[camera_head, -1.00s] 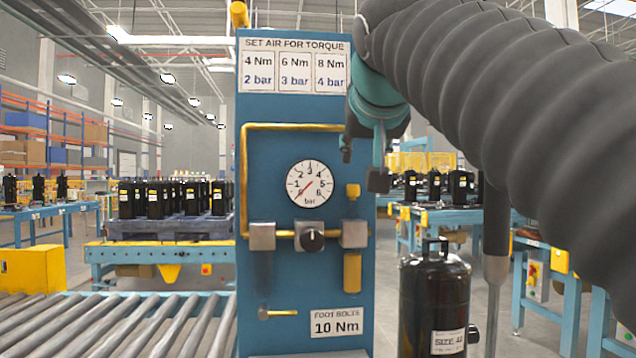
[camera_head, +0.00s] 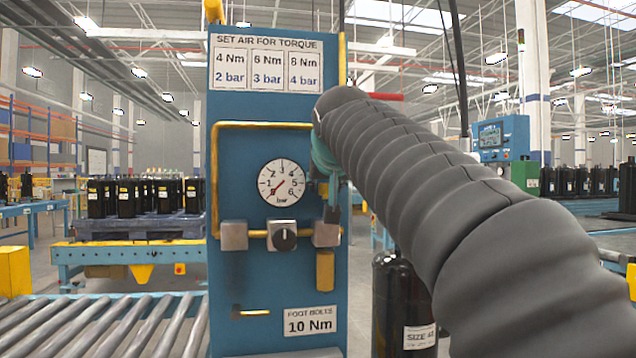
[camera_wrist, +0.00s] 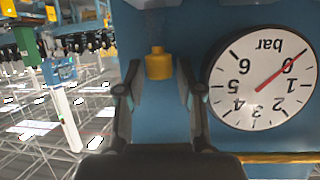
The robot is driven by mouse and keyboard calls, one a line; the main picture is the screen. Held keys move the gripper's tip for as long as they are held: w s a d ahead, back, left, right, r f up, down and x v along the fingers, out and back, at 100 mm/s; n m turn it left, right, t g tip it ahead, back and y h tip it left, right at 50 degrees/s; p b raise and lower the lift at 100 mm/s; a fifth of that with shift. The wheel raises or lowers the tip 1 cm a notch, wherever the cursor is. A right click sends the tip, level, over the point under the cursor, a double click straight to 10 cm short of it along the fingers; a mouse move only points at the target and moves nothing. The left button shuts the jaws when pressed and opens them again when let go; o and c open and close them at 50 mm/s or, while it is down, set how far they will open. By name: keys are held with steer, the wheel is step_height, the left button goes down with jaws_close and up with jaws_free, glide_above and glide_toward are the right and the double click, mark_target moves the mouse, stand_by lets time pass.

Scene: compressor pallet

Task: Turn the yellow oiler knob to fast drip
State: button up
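The yellow oiler knob (camera_wrist: 159,63) shows in the wrist view, whose picture is upside down. It stands out from the blue panel (camera_wrist: 212,25) beside the gauge. My gripper (camera_wrist: 158,72) is open, with one finger on each side of the knob and a visible gap to each. I cannot tell how far its tips are from the panel. In the head view my gripper (camera_head: 328,190) is at the panel's right side and hides most of the knob (camera_head: 323,189). The yellow oiler bowl (camera_head: 325,270) hangs below. No drip marking is readable.
The pressure gauge (camera_head: 281,183) reads near 0 bar and is close beside one finger in the wrist view. A black regulator knob (camera_head: 284,236) and yellow pipe (camera_head: 262,125) are on the panel. A black compressor (camera_head: 392,300) stands below my arm. Rollers (camera_head: 110,325) lie left.

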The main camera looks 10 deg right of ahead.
jaws_close()
steer(key=shift+d+n+y, duration=0.1)
steer(key=shift+n+y, duration=0.2)
steer(key=shift+d+f+n+y, duration=0.1)
steer(key=shift+f+n+y, duration=0.05)
steer(key=shift+n+y, duration=0.75)
steer(key=shift+d+n+g+y, duration=0.1)
steer(key=shift+n+g+y, duration=0.2)
steer(key=shift+n+y, duration=1.1)
